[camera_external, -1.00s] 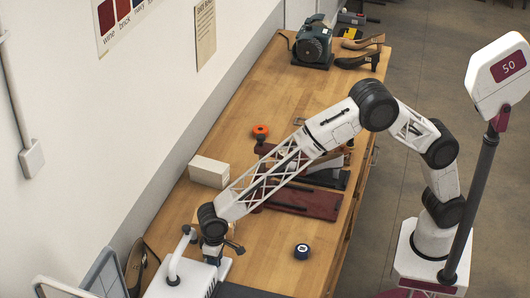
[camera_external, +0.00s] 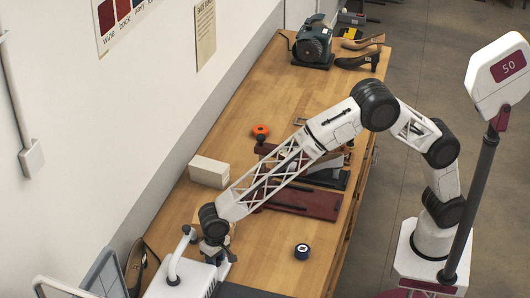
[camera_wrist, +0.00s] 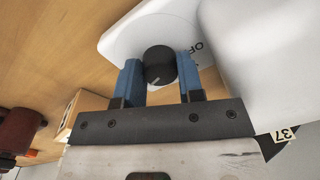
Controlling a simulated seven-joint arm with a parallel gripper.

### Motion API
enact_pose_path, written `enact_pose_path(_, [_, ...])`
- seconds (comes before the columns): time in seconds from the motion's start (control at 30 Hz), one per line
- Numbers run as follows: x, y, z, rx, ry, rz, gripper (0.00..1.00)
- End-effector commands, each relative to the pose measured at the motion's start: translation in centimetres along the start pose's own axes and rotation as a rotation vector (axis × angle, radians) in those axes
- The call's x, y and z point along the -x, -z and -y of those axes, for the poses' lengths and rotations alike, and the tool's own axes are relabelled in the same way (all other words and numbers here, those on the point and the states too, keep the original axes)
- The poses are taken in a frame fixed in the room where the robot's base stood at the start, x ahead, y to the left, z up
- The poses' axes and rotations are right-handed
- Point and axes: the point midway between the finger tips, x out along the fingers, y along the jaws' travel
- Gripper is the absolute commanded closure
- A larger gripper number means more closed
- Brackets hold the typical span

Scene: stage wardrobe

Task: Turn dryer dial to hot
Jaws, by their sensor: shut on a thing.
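The dryer (camera_external: 187,279) is a white box at the bottom of the outside view, with a bent white pipe on top. In the wrist view its white face (camera_wrist: 118,40) carries a round black dial (camera_wrist: 159,64) with a pale pointer line. Dark lettering beside the dial starts with "OF"; the rest is hidden by a finger. My gripper (camera_wrist: 157,70) has its two blue fingers on either side of the dial, shut on it. In the outside view the dial is hidden, and my gripper (camera_external: 222,262) is at the dryer's upper right corner.
A pale box (camera_external: 208,171), an orange ring (camera_external: 260,130) and a small dark blue round item (camera_external: 302,251) lie on the wooden bench (camera_external: 270,236). A maroon board (camera_external: 318,203) lies under my arm. A grinder-like machine (camera_external: 312,46) and dark shoes (camera_external: 357,60) stand at the far end.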

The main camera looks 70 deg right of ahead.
Motion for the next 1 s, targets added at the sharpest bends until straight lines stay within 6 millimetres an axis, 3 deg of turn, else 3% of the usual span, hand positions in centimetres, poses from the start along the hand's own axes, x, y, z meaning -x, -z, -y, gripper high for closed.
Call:
enact_pose_path(0.13, [0.1, 0.0, 0.0, 0.001, 0.001, 0.000, 0.89])
enact_pose_path(0.17, [0.1, 0.0, 0.0, 0.001, 0.001, 0.000, 0.62])
enact_pose_path(0.3, [0.0, 0.0, 0.0, 0.001, 0.001, 0.000, 0.41])
enact_pose_path(0.73, [0.5, 0.0, 0.0, 0.001, 0.001, 0.000, 0.40])
enact_pose_path(1.0, [3.0, 0.0, 0.0, 0.001, 0.001, -0.001, 0.40])
